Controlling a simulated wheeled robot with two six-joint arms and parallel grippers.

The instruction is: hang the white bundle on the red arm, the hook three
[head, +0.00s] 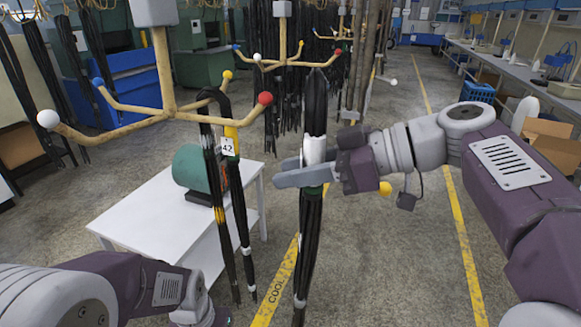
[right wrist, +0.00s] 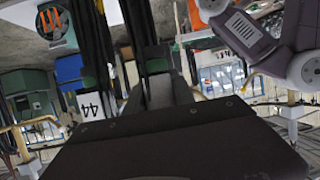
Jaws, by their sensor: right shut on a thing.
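The white bundle, black hoses with a white band (head: 314,150), hangs upright in my right gripper (head: 304,172), which is shut around it just under the band. In the right wrist view, the gripper (right wrist: 158,92) shows with dark hoses beyond. The red arm (head: 240,112) is a wooden hanger arm with a red ball tip (head: 265,98), left of the held bundle and apart from it. The held bundle's top is slightly above the red ball in the picture. Hook numbers cannot be read.
A yellow-banded bundle (head: 231,140) with card 42 hangs over the hanger close to the red ball; which arm bears it is unclear. Other arms end in white (head: 48,118), blue and yellow balls. A white table (head: 150,215) stands below. More hangers with hoses stand behind.

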